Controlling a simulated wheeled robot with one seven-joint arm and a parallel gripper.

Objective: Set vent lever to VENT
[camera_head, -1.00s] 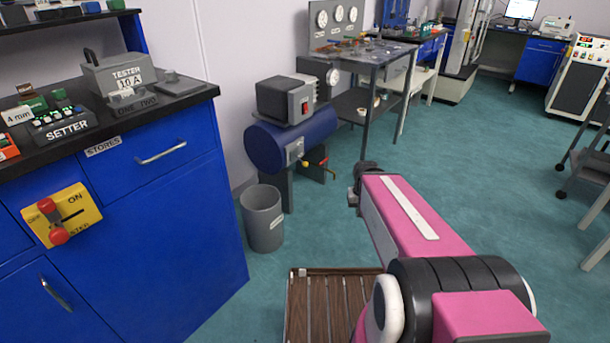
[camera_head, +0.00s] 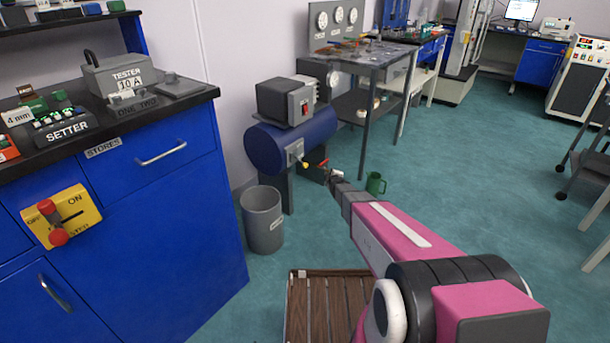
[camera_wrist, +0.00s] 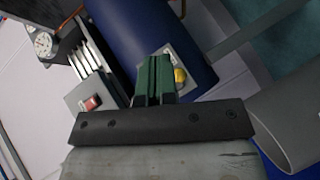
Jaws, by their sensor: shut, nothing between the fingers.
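A blue cylindrical tank (camera_head: 270,148) with a grey motor box on top stands by the wall. I cannot read any VENT lettering, so I cannot tell which part is the vent lever. My gripper (camera_head: 334,174) is just right of and below the red handle in the head view; contact cannot be told. In the wrist view my gripper (camera_wrist: 155,62) is shut and empty, its dark green fingers beside the yellow knob (camera_wrist: 180,76). The red handle is not visible there.
A slatted wooden pallet (camera_head: 318,310) lies in front. A green mug (camera_head: 376,183) is on the floor to the right. A bench (camera_head: 385,52) with gauges stands behind.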

